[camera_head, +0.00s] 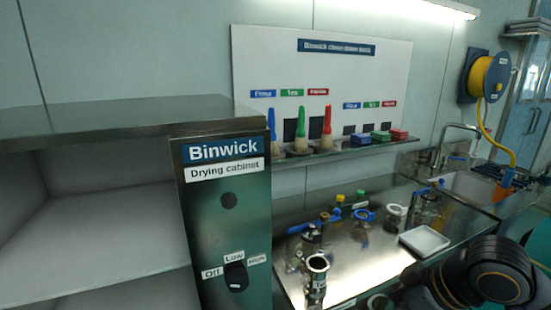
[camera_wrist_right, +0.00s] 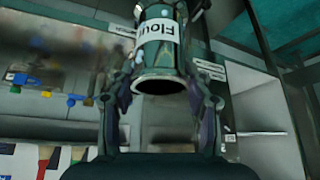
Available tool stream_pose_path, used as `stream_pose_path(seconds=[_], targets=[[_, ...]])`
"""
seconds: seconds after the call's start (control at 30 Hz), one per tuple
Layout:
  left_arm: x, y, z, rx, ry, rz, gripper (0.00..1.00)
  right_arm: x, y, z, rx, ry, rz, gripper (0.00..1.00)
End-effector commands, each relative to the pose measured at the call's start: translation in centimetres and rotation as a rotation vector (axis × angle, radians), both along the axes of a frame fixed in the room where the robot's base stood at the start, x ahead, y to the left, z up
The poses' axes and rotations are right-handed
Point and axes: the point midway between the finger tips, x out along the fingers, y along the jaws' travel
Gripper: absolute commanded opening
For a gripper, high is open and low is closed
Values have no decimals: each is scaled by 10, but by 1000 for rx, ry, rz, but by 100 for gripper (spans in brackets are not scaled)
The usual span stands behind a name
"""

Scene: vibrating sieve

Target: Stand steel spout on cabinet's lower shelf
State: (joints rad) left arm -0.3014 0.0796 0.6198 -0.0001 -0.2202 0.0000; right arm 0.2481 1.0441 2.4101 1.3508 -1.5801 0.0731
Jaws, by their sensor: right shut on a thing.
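The steel spout (camera_wrist_right: 158,55) is a shiny cylinder with a white "Flour" label and a flared open rim. My right gripper (camera_wrist_right: 160,86) is shut on it, one finger on each side. In the head view, a labelled steel tube with a round mouth (camera_head: 317,263) above the bench looks like this spout; my right arm comes in from the lower right, and its fingers are hard to make out. The drying cabinet (camera_head: 222,215) stands open at left, with a shelf (camera_head: 110,245) and a lower space partly cut off by the frame. My left gripper is out of view.
The steel bench (camera_head: 360,265) holds several fittings with coloured handles and a white tray (camera_head: 424,241). Behind it, a narrow wall shelf (camera_head: 345,150) carries brushes and coloured blocks. A sink (camera_head: 470,185) lies at right. The cabinet's visible shelf is empty.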

Motion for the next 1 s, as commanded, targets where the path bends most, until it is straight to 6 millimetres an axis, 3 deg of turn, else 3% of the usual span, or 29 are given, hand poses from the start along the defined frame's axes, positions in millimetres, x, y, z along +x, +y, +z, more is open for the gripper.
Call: stream_pose_path(seconds=[0.03,0.1,0.3,0.87,1.0], targets=[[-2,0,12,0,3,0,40,-1,7,-3,16,6,46,8],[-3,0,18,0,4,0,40,-2,14,-15,21,1,105,8],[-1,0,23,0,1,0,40,-5,22,-33,23,-11,180,8],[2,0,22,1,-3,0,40,-5,22,-34,22,-12,182,8],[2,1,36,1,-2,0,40,-2,13,-27,15,-8,124,8]])
